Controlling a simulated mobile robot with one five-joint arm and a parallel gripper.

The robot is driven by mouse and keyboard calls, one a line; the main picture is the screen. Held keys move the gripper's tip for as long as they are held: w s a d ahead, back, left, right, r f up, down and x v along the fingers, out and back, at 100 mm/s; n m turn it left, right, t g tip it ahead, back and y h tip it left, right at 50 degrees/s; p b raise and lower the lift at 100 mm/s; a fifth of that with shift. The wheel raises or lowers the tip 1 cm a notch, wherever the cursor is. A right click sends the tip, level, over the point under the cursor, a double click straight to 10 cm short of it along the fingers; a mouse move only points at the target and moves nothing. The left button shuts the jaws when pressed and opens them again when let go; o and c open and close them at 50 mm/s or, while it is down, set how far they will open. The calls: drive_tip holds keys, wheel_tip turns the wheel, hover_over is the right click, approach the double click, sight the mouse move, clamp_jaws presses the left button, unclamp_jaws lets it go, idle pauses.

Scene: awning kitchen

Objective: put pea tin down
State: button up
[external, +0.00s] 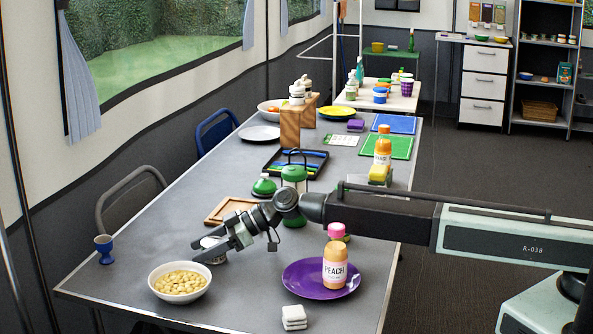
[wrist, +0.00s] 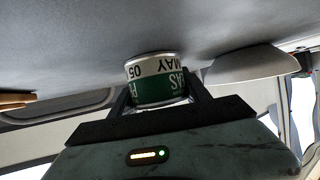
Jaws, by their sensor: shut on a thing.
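The pea tin (wrist: 157,84) has a green and white label with upside-down lettering in the wrist view. My gripper (wrist: 160,95) is shut on it, one dark finger on each side. In the external view the tin (external: 213,244) is mostly hidden by my gripper (external: 198,250), just behind the bowl of pale yellow pieces. The tin is at or very close to the grey table top (external: 140,249); I cannot tell whether its base touches.
The white bowl (external: 180,294) stands close in front of the tin. A wooden tray (external: 231,205) lies behind, and a purple plate (external: 296,282) with a peach bottle (external: 336,263) is to the right. Table left of the tin is clear.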

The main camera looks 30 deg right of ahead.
drive_tip(key=o, duration=1.5)
drive_tip(key=shift+r, duration=0.1)
drive_tip(key=shift+s+d+r+p, duration=0.15)
drive_tip(key=shift+d+p, duration=0.15)
drive_tip(key=p+v, duration=0.5)
drive_tip(key=v, duration=0.6)
drive_tip(key=shift+s+d+r, duration=0.1)
drive_tip(key=shift+d, duration=0.05)
